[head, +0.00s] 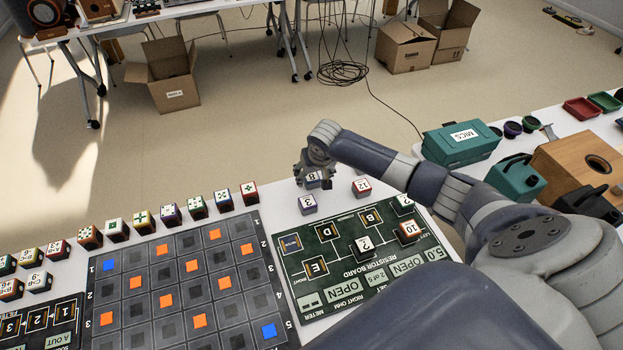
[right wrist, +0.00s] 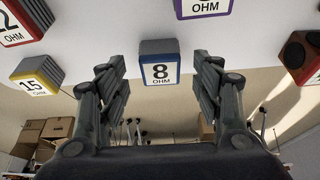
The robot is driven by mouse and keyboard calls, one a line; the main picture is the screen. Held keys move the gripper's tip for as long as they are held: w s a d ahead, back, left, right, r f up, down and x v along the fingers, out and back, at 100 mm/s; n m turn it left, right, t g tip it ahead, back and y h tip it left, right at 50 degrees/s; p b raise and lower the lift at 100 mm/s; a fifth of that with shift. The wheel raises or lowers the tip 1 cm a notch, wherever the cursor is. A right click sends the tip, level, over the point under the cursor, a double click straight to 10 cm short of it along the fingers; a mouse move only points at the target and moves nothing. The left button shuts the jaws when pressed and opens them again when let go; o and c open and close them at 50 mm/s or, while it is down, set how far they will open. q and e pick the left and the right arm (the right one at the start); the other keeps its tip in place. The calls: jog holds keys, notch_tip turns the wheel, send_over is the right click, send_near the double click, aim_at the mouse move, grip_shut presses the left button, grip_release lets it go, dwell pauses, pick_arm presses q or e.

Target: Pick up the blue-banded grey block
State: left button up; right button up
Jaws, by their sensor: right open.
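The blue-banded grey block (right wrist: 160,64), labelled 8 OHM, stands on the white table. It shows near the middle of the right wrist view, between the two fingers of my right gripper (right wrist: 157,74) as seen in the picture. The fingers are spread with a gap on each side of the block. In the head view the block (head: 312,178) shows partly at the far table edge, with my right gripper (head: 316,170) over it and hiding some of it. My left gripper is not in view.
A purple-banded block (head: 307,204) and a red-banded 12 block (head: 361,187) stand close by. The yellow-banded 15 OHM block (right wrist: 38,75) shows in the wrist view. The resistor board (head: 290,270) lies nearer. A teal case (head: 460,147) stands to the right.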

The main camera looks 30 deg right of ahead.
jog(key=shift+x, duration=1.2)
jog(key=c, duration=1.2)
jog(key=shift+r, duration=0.15)
